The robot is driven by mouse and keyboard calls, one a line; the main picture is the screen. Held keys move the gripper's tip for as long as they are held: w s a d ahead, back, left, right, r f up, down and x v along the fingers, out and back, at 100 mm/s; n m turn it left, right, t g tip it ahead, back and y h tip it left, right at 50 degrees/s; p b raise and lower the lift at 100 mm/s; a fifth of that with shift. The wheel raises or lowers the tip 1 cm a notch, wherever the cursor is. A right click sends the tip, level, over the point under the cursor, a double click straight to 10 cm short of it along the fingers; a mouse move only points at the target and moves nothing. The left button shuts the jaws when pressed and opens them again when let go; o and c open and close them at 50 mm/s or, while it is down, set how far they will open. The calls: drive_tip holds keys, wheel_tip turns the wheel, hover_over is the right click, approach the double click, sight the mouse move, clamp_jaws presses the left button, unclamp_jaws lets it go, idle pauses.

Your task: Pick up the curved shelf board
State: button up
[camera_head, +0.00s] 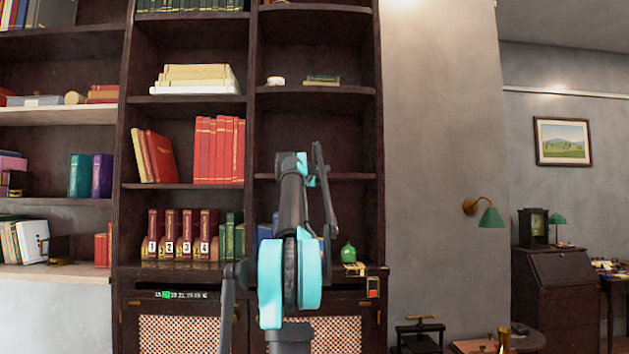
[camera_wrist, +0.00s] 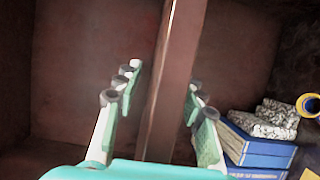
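The shelf board (camera_wrist: 170,75) is a long dark brown strip running up the wrist view, slightly tilted. My gripper (camera_wrist: 164,78) is open, with one teal-and-white finger on each side of the strip. A clear gap shows on the left side; the right finger is closer, and I cannot tell whether it touches. In the head view the board (camera_head: 345,176) appears to be the shelf across the middle of the right bay. My arm crosses in front of it, and the fingers are hidden there.
Blue books (camera_wrist: 258,150) lie right of the right finger, with grey speckled objects (camera_wrist: 268,120) by them. A divider and red books (camera_head: 218,150) are left of the bay. The wall (camera_head: 430,200) is to the right.

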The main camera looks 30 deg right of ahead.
drive_tip(key=shift+c, duration=0.4)
clamp_jaws()
drive_tip(key=shift+r, duration=0.15)
